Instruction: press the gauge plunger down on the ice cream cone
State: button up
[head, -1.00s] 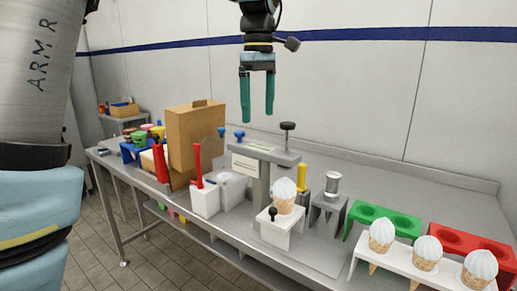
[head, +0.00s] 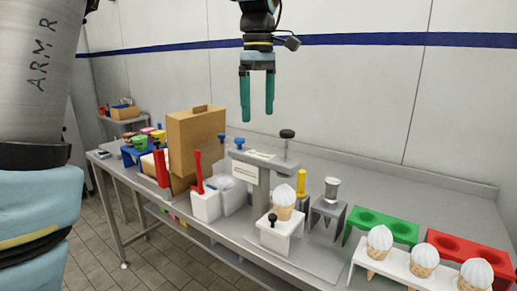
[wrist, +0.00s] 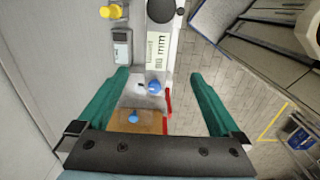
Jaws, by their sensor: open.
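The gauge (head: 265,185) is a grey post with a flat arm and a pale label, standing mid-bench in the head view. Its plunger (head: 287,134) has a round black knob, raised above the arm. A dark round knob (wrist: 160,10) at the top edge of the wrist view looks like the same plunger. The ice cream cone (head: 284,195) with a white swirl stands upright in a white holder below the gauge arm. My gripper (head: 257,115) is open and empty, fingers pointing down, above the bench, up and left of the plunger knob. It also shows in the wrist view (wrist: 159,75).
A tall cardboard box (head: 196,142) and red-handled tools (head: 198,170) stand left of the gauge. A yellow cylinder (head: 301,182) and a grey stand (head: 328,215) are to its right. A white rack (head: 400,268) with cones and green (head: 385,224) and red racks (head: 455,249) lie further right.

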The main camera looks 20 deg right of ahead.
notch_tip(320, 180, up, 8)
jog(key=p, duration=0.7)
jog(key=w+a+f+m+b, duration=0.1)
jog(key=w+a+f, duration=0.1)
jog(key=a+f, duration=0.5)
jog(key=w+a+f+m+b, duration=0.1)
jog(key=w+a+f+m, duration=0.15)
jog(key=a+f, duration=0.45)
jog(key=s+a+f+m, duration=0.1)
jog(key=s+a+f, duration=0.1)
jog(key=a, duration=0.4)
jog(key=s+a+f+m+t, duration=0.1)
jog(key=s+a+f, duration=0.2)
jog(key=a+f, duration=0.2)
jog(key=s+a+f+m+b, duration=0.1)
jog(key=s+a+f, duration=0.2)
jog(key=a, duration=0.5)
jog(key=shift+s+a+f+t, duration=0.15)
jog(key=shift+a+f+t, duration=0.2)
jog(key=shift+f, duration=0.25)
